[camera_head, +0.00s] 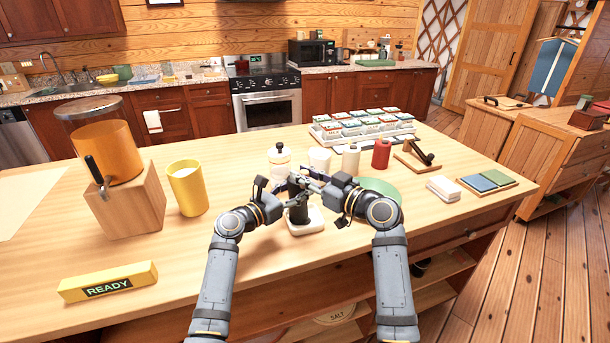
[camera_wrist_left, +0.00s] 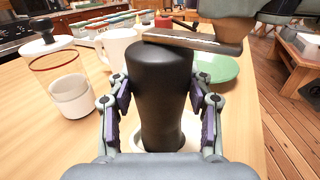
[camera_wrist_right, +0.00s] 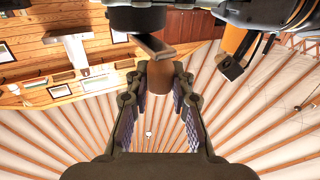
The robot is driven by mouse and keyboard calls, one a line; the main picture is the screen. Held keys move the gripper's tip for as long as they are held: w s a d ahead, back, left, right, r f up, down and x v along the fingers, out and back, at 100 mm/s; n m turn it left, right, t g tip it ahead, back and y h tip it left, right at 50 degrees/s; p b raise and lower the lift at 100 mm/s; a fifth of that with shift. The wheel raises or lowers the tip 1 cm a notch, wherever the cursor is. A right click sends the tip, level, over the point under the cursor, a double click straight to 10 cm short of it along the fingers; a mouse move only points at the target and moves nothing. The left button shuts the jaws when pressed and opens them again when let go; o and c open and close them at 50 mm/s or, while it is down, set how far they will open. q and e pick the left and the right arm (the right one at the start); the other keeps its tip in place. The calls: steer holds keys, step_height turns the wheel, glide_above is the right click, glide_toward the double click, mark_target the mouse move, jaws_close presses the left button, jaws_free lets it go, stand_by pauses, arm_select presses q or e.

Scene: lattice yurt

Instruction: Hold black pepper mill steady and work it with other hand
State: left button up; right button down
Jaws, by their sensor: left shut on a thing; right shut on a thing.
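The black pepper mill (camera_head: 299,214) stands upright on a small white base (camera_head: 312,227) near the front middle of the wooden counter. My left gripper (camera_head: 291,190) is shut around its body; the left wrist view shows the dark body (camera_wrist_left: 161,90) between both fingers. A flat crank arm (camera_wrist_left: 190,40) lies across the mill's top, with a brown knob (camera_wrist_left: 227,30) at its end. My right gripper (camera_wrist_right: 160,92) is shut on that knob, which also shows in the right wrist view (camera_wrist_right: 160,76).
Behind the mill stand a glass jar (camera_head: 278,156), white mug (camera_head: 319,159), beige shaker (camera_head: 350,160) and red shaker (camera_head: 381,153). A green plate (camera_head: 385,188) lies right of my right gripper. A yellow cup (camera_head: 187,190) and READY block (camera_head: 108,282) are left. The counter's front left is mostly clear.

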steer(key=shift+f, duration=0.1)
steer(key=c, duration=1.1)
jaws_free()
steer(key=v, duration=1.2)
steer(key=shift+c, duration=0.2)
